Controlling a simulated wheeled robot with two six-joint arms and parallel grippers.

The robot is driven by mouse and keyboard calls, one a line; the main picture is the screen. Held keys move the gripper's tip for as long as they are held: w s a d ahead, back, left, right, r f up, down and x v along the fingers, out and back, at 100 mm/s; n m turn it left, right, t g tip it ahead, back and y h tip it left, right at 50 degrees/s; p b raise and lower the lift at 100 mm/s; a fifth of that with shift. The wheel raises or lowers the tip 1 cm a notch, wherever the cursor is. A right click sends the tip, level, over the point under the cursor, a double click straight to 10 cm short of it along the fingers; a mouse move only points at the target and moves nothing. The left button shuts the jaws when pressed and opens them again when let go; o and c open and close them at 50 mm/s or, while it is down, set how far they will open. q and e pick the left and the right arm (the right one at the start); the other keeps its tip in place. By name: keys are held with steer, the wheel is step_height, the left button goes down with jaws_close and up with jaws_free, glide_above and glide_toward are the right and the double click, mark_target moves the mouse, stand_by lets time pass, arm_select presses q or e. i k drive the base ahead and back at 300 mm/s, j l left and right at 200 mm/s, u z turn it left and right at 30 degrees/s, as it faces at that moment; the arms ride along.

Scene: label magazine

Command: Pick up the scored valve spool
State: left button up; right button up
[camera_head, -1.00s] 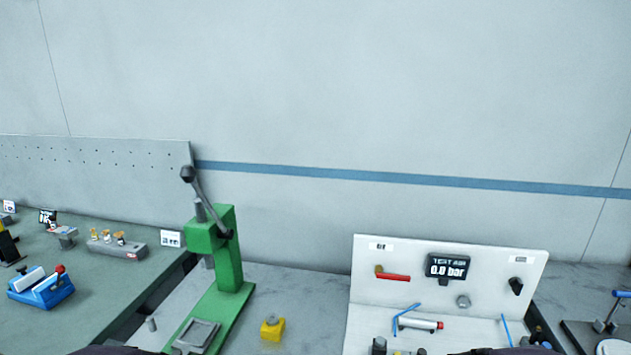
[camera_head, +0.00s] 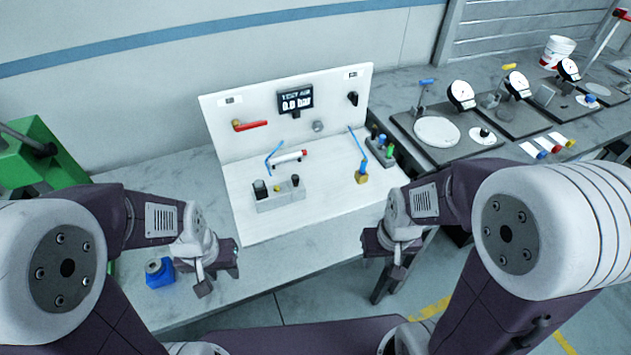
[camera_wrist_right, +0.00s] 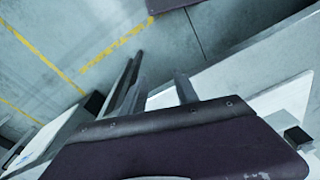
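I cannot make out a scored valve spool for certain. Small dark and pale parts stand in a grey block (camera_head: 281,199) on the white test board (camera_head: 243,218) in the head view. My left gripper (camera_head: 219,272) is open and empty in front of the board's left side. My right gripper (camera_head: 383,255) is off the board's front right corner. In the right wrist view its two fingers (camera_wrist_right: 158,88) are apart with nothing between them.
A green press (camera_head: 40,160) stands at the left. A blue object (camera_head: 159,272) sits near the bench's left front. A small rack with coloured parts (camera_head: 381,150) stands right of the board. Dial gauges (camera_head: 461,95) stand further right. Open floor lies below the bench edge.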

mark_target(294, 176)
steer(key=l+u, duration=0.2)
steer(key=u, duration=0.2)
steer(key=l+u, duration=0.2)
steer(key=u, duration=0.2)
steer(key=l+u, duration=0.2)
steer(key=u, duration=0.2)
steer(key=k+l+u, duration=0.1)
steer(key=u, duration=0.3)
